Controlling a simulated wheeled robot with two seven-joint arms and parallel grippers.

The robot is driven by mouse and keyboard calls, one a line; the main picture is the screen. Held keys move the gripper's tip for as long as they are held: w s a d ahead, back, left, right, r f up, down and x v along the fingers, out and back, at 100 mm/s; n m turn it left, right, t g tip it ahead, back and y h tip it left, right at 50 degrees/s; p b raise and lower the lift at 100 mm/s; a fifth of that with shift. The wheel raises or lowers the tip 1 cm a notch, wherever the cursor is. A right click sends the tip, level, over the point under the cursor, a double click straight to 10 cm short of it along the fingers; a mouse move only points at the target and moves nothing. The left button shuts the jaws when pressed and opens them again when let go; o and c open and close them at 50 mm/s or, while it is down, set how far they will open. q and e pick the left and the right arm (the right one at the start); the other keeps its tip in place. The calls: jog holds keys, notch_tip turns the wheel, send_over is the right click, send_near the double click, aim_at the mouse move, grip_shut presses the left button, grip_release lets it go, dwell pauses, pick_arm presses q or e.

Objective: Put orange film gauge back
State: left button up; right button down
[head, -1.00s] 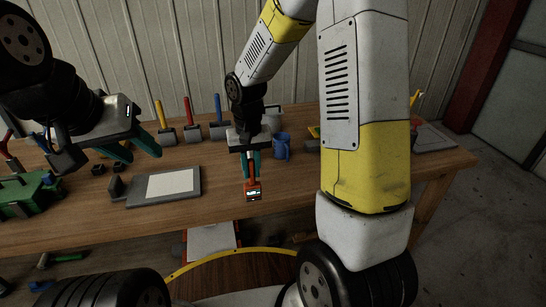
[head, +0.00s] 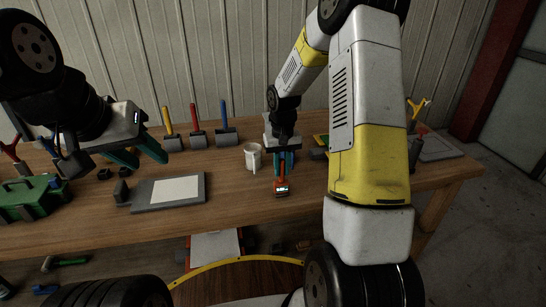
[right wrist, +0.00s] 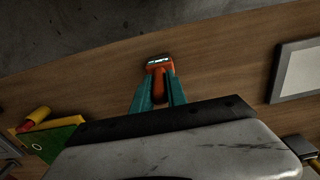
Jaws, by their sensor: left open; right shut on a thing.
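The orange film gauge (head: 281,188) hangs upright below my right gripper (head: 284,168), over the front part of the workbench. The gripper's teal fingers are shut on it. In the right wrist view the gauge (right wrist: 158,82) sits between the fingertips, with its small lit display at the far end. My left gripper (head: 137,157) is open and empty, above the back left of the bench. I cannot tell the gauge's exact height above the wood.
A white mug (head: 252,157) stands just left of my right gripper. A grey board with a pale sheet (head: 168,191) lies to the left. A green toolbox (head: 30,197) is far left. A green and yellow item (right wrist: 55,140) lies beside the gripper.

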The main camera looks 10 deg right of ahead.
jog(key=shift+f, duration=0.1)
jog(key=c, duration=1.3)
grip_release()
notch_tip(320, 180, up, 12)
jog(key=shift+r, duration=0.1)
jog(key=s+r+t, duration=0.2)
jog(key=s+r, duration=0.2)
jog(key=s, duration=0.4)
jog(key=s+a+r+t+y, duration=0.1)
jog(key=s+r+t, duration=0.1)
jog(key=s+r, duration=0.3)
jog(key=s+a+r+t+y, duration=0.1)
jog(key=s+r, duration=0.3)
jog(key=s, duration=0.7)
jog(key=shift+s+a+r+t, duration=0.1)
jog(key=shift+s+r+t, duration=0.1)
jog(key=shift+t, duration=0.4)
